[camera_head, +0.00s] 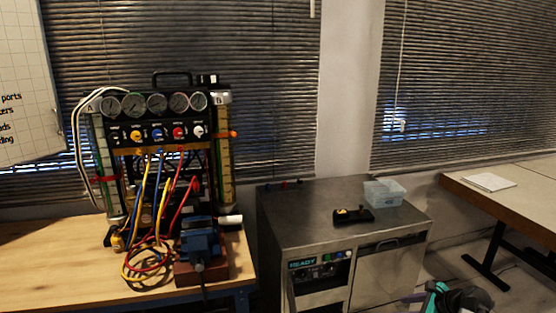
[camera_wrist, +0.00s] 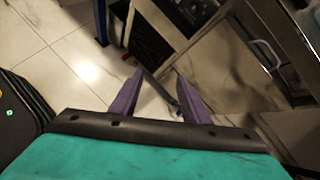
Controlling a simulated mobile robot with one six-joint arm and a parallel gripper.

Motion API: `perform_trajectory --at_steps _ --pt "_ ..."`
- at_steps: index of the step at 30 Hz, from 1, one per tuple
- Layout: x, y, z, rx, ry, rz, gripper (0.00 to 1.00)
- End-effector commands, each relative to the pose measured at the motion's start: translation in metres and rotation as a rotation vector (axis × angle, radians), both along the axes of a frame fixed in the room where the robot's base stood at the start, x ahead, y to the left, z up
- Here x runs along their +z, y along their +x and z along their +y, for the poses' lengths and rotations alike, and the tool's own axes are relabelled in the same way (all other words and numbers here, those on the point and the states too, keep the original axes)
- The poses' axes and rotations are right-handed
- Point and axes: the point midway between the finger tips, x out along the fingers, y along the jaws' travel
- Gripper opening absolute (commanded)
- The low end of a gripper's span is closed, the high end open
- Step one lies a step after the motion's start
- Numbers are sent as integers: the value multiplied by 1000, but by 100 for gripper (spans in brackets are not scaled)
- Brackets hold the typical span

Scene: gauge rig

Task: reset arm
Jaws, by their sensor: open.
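My gripper shows in the wrist view (camera_wrist: 160,95), with its two purple fingers apart and nothing between them. It points toward the tiled floor and the lower front of the metal cabinet. In the head view only a teal and dark part of my arm shows at the bottom right edge, low beside the cabinet (camera_head: 300,230). The fingertips cannot be made out clearly there. My gripper touches nothing that I can see.
A gauge rig (camera_head: 157,131) with coloured hoses stands on a wooden bench (camera_head: 40,262), beside a blue vise (camera_head: 199,240). A clear plastic box (camera_head: 384,193) and a small black device (camera_head: 353,215) sit on the cabinet. A table (camera_head: 520,200) stands right. Floor tiles (camera_wrist: 50,55) look clear.

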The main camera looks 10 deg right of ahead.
Motion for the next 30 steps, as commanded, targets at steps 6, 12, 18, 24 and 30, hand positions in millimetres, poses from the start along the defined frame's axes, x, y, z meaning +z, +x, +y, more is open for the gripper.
perform_trajectory --at_steps 6,12,18,24,30 --pt "-70 -1 73 261 -104 78 42" --pt "-127 -15 135 514 -194 133 42" --pt "-179 -40 192 785 -274 177 42" --pt "-225 -75 243 1069 -341 207 42" --pt "-265 -118 285 1365 -395 225 42"
